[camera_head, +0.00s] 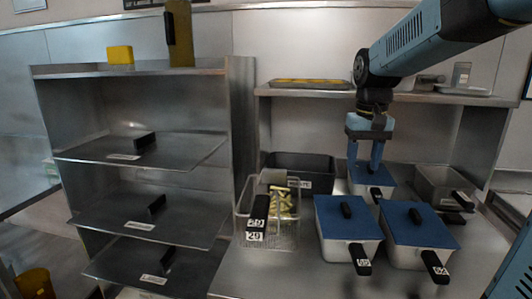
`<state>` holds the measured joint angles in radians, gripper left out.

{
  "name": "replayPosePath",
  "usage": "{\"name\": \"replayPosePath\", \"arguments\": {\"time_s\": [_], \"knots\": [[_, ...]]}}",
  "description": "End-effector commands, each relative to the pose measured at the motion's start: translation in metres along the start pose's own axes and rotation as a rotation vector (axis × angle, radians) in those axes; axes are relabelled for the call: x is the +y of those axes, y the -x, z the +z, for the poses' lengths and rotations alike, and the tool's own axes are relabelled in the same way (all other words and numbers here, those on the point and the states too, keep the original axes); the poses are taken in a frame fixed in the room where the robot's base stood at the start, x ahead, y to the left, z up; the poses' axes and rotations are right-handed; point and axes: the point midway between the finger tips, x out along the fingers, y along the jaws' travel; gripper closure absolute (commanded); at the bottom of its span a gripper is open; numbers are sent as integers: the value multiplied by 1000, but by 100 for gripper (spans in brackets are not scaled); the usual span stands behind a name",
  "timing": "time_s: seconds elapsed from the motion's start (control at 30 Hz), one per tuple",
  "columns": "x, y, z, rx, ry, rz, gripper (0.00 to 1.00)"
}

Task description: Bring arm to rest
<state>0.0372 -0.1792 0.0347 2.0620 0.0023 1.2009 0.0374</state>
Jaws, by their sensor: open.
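My gripper (366,158) hangs pointing down from my blue arm on the right side of the view. Its two blue fingers are apart, with nothing seen between them. It is above or in front of a blue-lidded pan (377,175) at the back of the steel counter. I cannot tell whether the fingertips touch that lid.
Two more blue-lidded pans (347,218) (418,225) stand in front. A wire basket (243,212) with yellow-green pieces stands left of them. A dark bin (318,165) and a grey pan (440,182) are behind. A steel shelf (320,94) runs above; a rack (240,120) stands left.

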Motion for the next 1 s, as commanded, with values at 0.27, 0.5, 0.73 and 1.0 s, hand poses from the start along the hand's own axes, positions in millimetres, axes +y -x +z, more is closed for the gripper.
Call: {"name": "replayPosePath", "arguments": {"time_s": [0.27, 0.5, 0.73, 1.0], "knots": [[2, 9, 56, 134, 13, -1, 50], [4, 8, 102, 249, 23, -5, 50], [6, -1, 141, 353, 31, -9, 50], [7, -10, 166, 427, 39, -13, 50]]}}
